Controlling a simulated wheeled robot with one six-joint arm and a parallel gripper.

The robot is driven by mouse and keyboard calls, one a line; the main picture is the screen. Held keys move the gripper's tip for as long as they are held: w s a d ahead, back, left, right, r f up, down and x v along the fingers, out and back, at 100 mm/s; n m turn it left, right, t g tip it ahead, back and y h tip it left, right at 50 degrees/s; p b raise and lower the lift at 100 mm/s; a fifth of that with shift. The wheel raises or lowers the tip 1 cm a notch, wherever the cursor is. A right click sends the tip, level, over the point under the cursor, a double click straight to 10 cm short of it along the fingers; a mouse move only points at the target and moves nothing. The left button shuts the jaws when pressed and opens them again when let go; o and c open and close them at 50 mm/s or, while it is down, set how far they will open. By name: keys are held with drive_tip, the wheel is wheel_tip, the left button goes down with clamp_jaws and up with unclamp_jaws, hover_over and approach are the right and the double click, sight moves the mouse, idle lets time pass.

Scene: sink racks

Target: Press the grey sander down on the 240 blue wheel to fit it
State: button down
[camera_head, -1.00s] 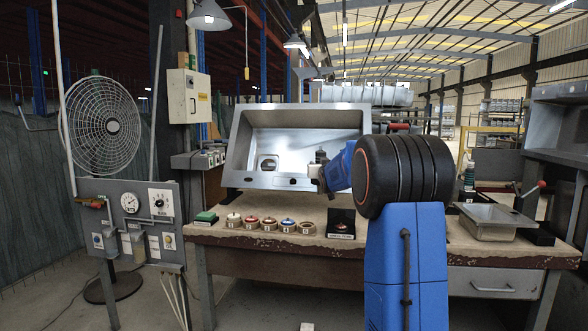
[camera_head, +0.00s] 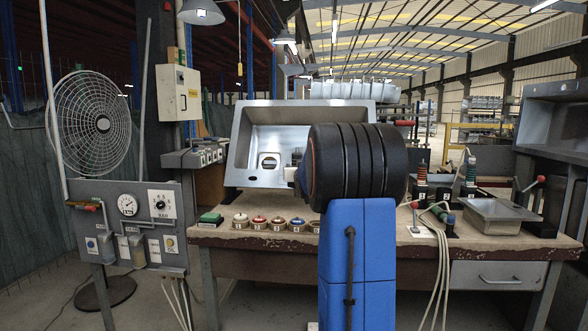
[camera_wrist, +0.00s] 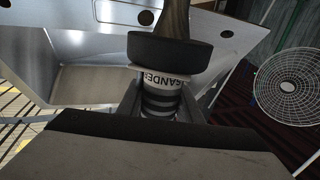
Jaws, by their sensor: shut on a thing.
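My gripper (camera_wrist: 160,105) is shut on the sander (camera_wrist: 160,88), whose pale band reads "SANDER" above dark and grey rings. A wide black disc-shaped part of it (camera_wrist: 170,52) shows beyond the band. In the head view my arm hides the gripper and the sander. The blue wheel (camera_head: 297,222) sits in a tan holder on the bench, just left of my arm, in a row of similar wheels. Its number is too small to read. I see no wheel under the sander in the wrist view.
A metal sink (camera_head: 262,184) stands tilted at the back of the bench. Hosed tools (camera_head: 445,217) and a metal tray (camera_head: 497,213) stand at right.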

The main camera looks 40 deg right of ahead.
drive_tip(key=shift+d+f, duration=0.1)
drive_tip(key=shift+f, duration=4.85)
drive_tip(key=shift+r, duration=0.1)
drive_tip(key=shift+r, duration=3.9)
drive_tip(key=shift+s, duration=0.1)
